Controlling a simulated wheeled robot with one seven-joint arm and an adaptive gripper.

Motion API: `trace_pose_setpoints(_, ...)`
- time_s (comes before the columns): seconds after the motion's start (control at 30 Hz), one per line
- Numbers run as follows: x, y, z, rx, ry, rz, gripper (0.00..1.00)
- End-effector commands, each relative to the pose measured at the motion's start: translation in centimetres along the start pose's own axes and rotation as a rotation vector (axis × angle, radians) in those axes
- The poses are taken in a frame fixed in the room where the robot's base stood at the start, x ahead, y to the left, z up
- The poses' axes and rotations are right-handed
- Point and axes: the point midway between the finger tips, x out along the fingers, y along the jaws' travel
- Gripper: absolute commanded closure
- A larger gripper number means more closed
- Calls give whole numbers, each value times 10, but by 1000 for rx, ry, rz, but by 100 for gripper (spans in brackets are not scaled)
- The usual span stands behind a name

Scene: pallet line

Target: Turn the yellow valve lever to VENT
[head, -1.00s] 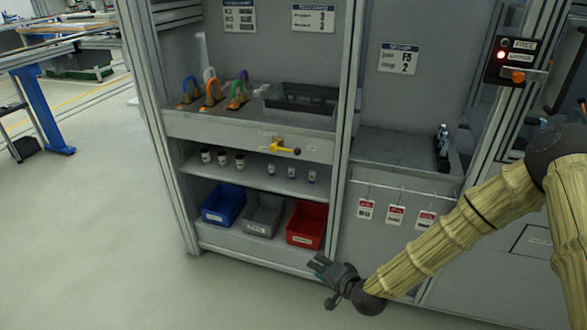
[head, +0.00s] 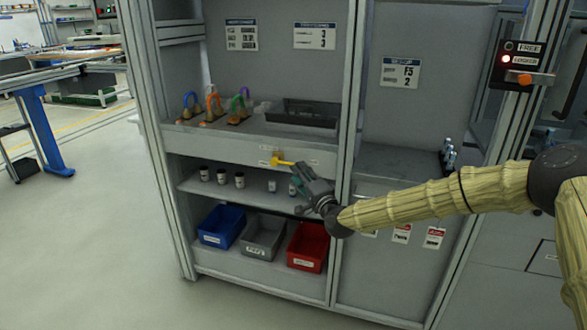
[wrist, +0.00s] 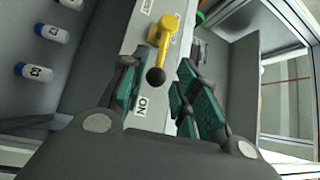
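The yellow valve lever (head: 282,162) sits on the front panel below the upper shelf of the station. In the head view it points right, and its end is hidden behind my gripper (head: 300,178). In the wrist view the lever (wrist: 163,45) ends in a dark ball knob. My gripper (wrist: 162,92) is open there, its green-padded fingers on either side of the knob. I cannot tell whether either finger touches it. A label reading "NO" (wrist: 142,105) shows on the panel between the fingers; the other lever labels are too small to read.
Small white bottles (head: 222,177) stand on the shelf below the lever. Blue (head: 221,227), grey (head: 262,237) and red (head: 307,247) bins sit lower. Coloured hooked items (head: 213,105) and a black tray (head: 302,114) are above. An upright post (head: 347,130) stands right of the lever.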

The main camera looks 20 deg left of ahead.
Motion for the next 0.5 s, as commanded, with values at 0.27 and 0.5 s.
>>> trace_pose_setpoints(0.27,38,1,1,0,-1,1,69)
trace_pose_setpoints(0.5,49,1,1,1,-1,1,69)
